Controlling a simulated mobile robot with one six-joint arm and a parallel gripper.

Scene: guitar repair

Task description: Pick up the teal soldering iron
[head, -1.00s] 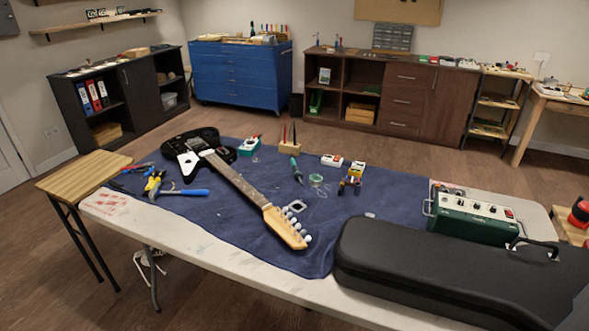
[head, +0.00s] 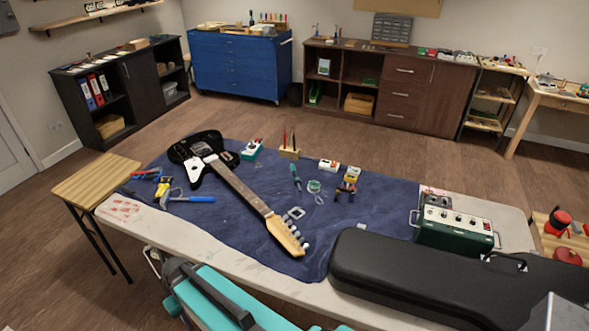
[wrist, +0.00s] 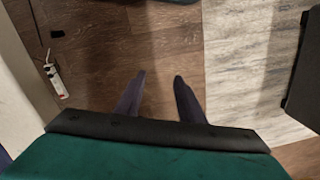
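The teal soldering iron (head: 295,177) lies on the blue cloth (head: 350,215) on the worktable, near its far middle. It is small in the head view, between the guitar and a ring-shaped coil of wire (head: 315,187). In the wrist view my gripper (wrist: 158,88) has its two dark fingers apart with nothing between them, and wooden floor shows beyond. The soldering iron is not in the wrist view. My gripper's fingers are not visible in the head view.
A black and white guitar (head: 232,185) lies left of the iron. A black case (head: 420,270) and a green amplifier box (head: 455,228) stand at the right. A pen holder (head: 289,153) and small pedals (head: 328,165) are behind. Pliers and a blue-handled hammer (head: 195,199) lie left.

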